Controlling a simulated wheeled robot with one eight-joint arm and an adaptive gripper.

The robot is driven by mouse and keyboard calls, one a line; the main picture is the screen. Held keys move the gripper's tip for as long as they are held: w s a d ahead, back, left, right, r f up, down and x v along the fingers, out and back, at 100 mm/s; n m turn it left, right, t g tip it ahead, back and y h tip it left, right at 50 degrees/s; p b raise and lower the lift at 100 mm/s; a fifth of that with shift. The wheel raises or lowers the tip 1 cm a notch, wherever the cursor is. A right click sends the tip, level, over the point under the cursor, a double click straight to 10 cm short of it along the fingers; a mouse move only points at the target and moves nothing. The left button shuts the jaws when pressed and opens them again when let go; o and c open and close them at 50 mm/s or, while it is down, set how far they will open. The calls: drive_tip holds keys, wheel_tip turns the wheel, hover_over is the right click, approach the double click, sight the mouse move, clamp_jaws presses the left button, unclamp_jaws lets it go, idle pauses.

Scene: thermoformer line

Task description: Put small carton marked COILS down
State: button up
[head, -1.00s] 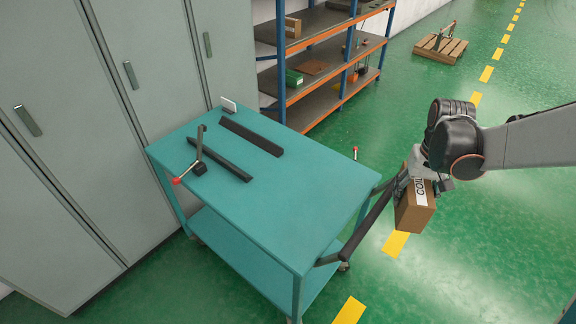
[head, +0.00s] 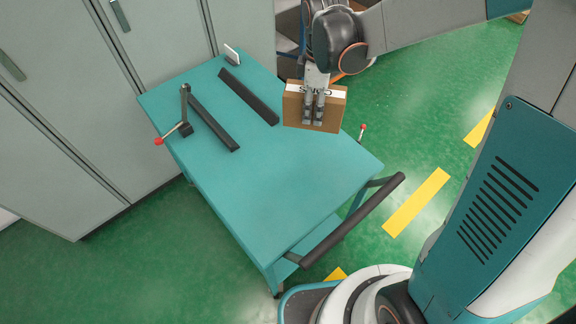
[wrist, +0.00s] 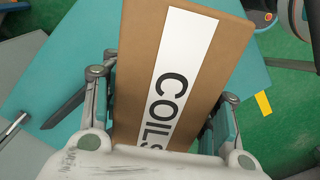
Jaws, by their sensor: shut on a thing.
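The small brown carton marked COILS (head: 293,108) is held by my gripper (head: 313,108) at the far right edge of the teal cart top (head: 270,170). In the wrist view the carton (wrist: 222,62) fills the middle, its white label reading COILS, with my gripper's fingers on both sides (wrist: 160,108). My gripper is shut on it. The head view does not clearly show whether the carton's underside touches the cart; part of the carton's front is hidden by the fingers.
Two dark bars (head: 248,96) (head: 213,124) lie on the cart's far left part, beside a clamp-like tool with a red knob (head: 184,112). A small white plate (head: 231,54) stands at the far corner. The cart's near half is clear. Grey cabinets (head: 160,40) stand behind; a black handle (head: 352,220) is at right.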

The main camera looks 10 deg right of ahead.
drive_tip(key=a+n, duration=0.1)
drive_tip(key=n, duration=0.1)
drive_tip(key=s+a+r+n, duration=0.1)
drive_tip(key=n, duration=0.1)
drive_tip(key=a+r+n+p, duration=0.1)
drive_tip(key=n, duration=0.1)
drive_tip(key=shift+s+n, duration=0.25)
drive_tip(key=shift+n, duration=0.05)
drive_tip(key=a+n, duration=0.2)
drive_tip(key=n, duration=0.1)
drive_tip(key=b, duration=0.6)
hover_over(296, 164)
drive_tip(key=shift+n, duration=0.3)
wheel_tip(296, 164, down, 19)
drive_tip(key=shift+f, duration=0.1)
drive_tip(key=shift+f, duration=0.15)
drive_tip(key=o, duration=1.5)
drive_tip(key=shift+c, duration=0.2)
